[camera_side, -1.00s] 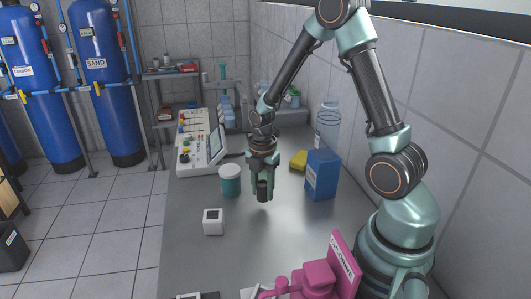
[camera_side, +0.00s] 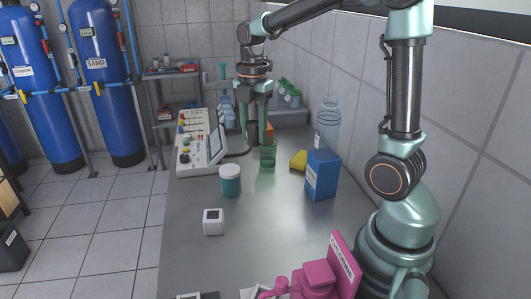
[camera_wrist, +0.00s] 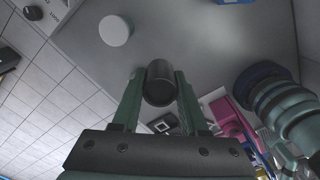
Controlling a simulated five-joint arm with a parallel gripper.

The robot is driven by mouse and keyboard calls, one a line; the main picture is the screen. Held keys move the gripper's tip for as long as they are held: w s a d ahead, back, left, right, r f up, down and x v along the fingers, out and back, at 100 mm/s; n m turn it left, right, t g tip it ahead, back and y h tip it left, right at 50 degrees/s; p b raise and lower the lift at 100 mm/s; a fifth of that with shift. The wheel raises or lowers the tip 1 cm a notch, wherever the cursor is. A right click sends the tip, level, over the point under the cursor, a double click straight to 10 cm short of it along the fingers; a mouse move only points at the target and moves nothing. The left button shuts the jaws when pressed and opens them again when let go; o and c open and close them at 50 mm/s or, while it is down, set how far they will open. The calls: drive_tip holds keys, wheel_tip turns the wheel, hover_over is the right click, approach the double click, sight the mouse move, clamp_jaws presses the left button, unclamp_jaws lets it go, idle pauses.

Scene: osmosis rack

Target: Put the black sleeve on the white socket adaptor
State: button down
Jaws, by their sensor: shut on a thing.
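My gripper (camera_side: 252,138) is at the far part of the bench in the side view, raised above the top. It is shut on the black sleeve (camera_side: 252,130), which hangs upright between the fingers. In the wrist view the sleeve (camera_wrist: 160,80) shows as a dark cylinder between the green fingers. The white socket adaptor (camera_side: 213,228) is a small white block with a dark square opening on top. It stands on the near left of the bench, well apart from the gripper.
A green see-through beaker (camera_side: 267,158) stands close below and right of the gripper. A teal jar (camera_side: 230,184) with white lid, blue box (camera_side: 322,174), yellow sponge (camera_side: 299,160) and control panel (camera_side: 203,148) are around it. A pink fixture (camera_side: 318,278) is in front. The bench middle is clear.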

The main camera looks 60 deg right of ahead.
drive_tip(key=w+a+r+n, duration=0.1)
drive_tip(key=w+a+r, duration=0.1)
drive_tip(key=a, duration=0.4)
drive_tip(key=w+a+r, duration=0.2)
drive_tip(key=a, duration=0.4)
hover_over(213, 215)
wheel_tip(213, 215, down, 15)
drive_tip(key=shift+r, duration=0.1)
drive_tip(key=shift+f, duration=2.35)
drive_tip(key=shift+f, duration=0.15)
drive_tip(key=shift+c, duration=2.2)
unclamp_jaws()
